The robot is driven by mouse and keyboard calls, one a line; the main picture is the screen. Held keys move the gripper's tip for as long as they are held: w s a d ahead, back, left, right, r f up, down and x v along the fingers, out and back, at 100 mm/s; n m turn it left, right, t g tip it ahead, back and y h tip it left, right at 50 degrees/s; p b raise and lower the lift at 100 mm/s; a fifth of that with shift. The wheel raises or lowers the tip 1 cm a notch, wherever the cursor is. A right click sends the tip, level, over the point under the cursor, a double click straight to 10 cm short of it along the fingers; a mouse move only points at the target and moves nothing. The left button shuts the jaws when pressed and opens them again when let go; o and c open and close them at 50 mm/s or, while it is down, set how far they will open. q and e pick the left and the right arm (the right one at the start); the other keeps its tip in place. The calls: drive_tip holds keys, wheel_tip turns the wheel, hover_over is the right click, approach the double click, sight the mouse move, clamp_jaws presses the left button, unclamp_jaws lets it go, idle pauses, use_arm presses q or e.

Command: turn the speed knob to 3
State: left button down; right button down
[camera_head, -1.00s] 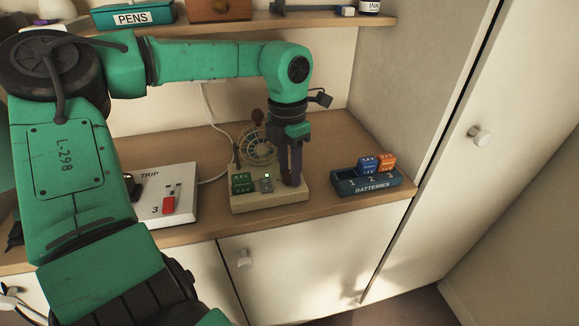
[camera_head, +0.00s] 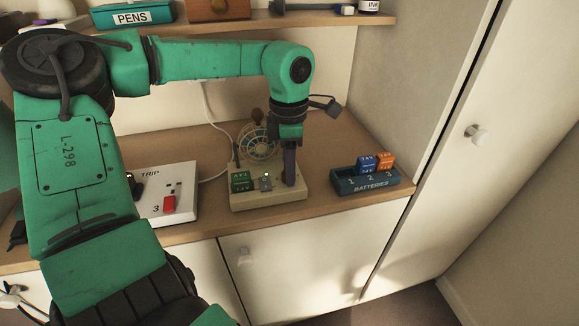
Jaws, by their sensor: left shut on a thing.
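A cream control box (camera_head: 262,202) stands on the wooden counter with a small fan (camera_head: 259,141) at its back. Green batteries (camera_head: 241,181) sit at its left, and a small grey switch with a lit green lamp (camera_head: 267,180) is in its middle. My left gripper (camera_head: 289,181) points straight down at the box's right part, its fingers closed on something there. The fingers hide the speed knob, so its setting and markings cannot be read. My right gripper is not in view.
A white TRIP panel (camera_head: 178,205) with a red switch stands left of the box. A teal BATTERIES tray (camera_head: 365,184) holding blue and orange batteries is at the right. A shelf (camera_head: 290,20) runs above; cupboard doors (camera_head: 300,260) are below.

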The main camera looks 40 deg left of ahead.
use_arm(q)
drive_tip(key=c, duration=0.5)
unclamp_jaws()
drive_tip(key=shift+d, duration=0.1)
drive_tip(key=r, duration=1.4)
drive_tip(key=shift+w+a+r+p, duration=0.2)
drive_tip(key=shift+a+r+p, duration=0.05)
drive_tip(key=shift+r+p, duration=0.1)
drive_tip(key=shift+f, duration=0.1)
